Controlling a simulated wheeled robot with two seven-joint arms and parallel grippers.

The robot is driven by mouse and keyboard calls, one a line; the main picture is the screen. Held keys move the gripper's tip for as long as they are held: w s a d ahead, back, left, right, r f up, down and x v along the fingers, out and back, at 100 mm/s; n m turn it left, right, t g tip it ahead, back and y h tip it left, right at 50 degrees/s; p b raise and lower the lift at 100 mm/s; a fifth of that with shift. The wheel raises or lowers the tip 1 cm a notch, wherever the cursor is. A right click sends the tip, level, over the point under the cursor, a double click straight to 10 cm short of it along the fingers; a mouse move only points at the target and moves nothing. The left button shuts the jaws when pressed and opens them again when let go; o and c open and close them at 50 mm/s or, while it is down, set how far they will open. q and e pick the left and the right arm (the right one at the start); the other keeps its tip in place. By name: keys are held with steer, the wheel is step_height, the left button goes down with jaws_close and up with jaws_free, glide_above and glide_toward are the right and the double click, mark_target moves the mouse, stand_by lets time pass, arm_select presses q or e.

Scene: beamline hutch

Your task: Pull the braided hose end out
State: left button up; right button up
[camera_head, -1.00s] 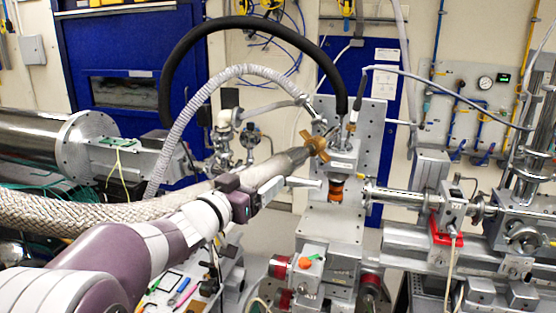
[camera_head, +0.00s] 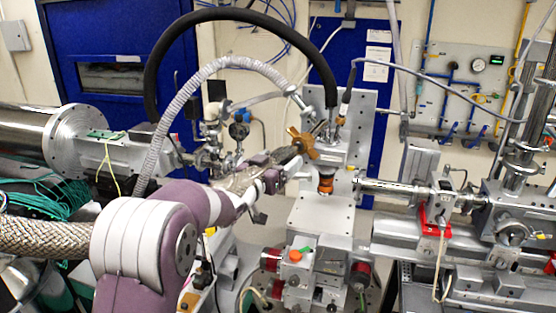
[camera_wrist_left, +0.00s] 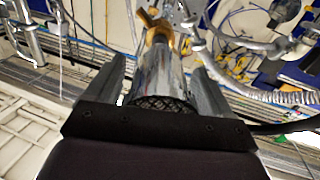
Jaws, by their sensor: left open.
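The braided hose (camera_head: 45,238) comes in from the left, passes behind my left arm and ends in a smooth metal sleeve at a brass wing clamp (camera_head: 303,143) on the upright machine. My left gripper (camera_head: 285,172) is open at the hose end, just short of the clamp. In the left wrist view, the metal hose end (camera_wrist_left: 158,70) lies between the two spread fingers, with braid showing near the palm and the brass clamp (camera_wrist_left: 157,27) ahead. Gaps show beside the fingers; contact cannot be told. My right gripper is not in view.
A black hose (camera_head: 235,14) and a ribbed grey hose (camera_head: 185,95) arch above my left arm. A horizontal steel tube (camera_head: 395,188) runs right from the machine. A metal vessel (camera_head: 75,140) stands at the left. Fittings with a gauge (camera_head: 238,130) crowd behind the arm.

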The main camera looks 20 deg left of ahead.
arm_select(q)
steer(key=shift+s+r, duration=0.1)
steer(key=shift+s, duration=0.1)
steer(key=c, duration=0.3)
steer(key=shift+s, duration=0.1)
steer(key=c, duration=0.5)
steer(key=shift+s+a+f+b, duration=0.1)
steer(key=shift+f+b, duration=0.1)
steer(key=shift+b, duration=0.15)
steer(key=shift+c, duration=0.2)
steer(key=shift+s+a+r, duration=0.15)
steer(key=shift+s+r, duration=0.05)
steer(key=shift+s, duration=0.35)
steer(key=o, duration=0.8)
steer(key=shift+o, duration=0.2)
steer(key=shift+w, duration=0.2)
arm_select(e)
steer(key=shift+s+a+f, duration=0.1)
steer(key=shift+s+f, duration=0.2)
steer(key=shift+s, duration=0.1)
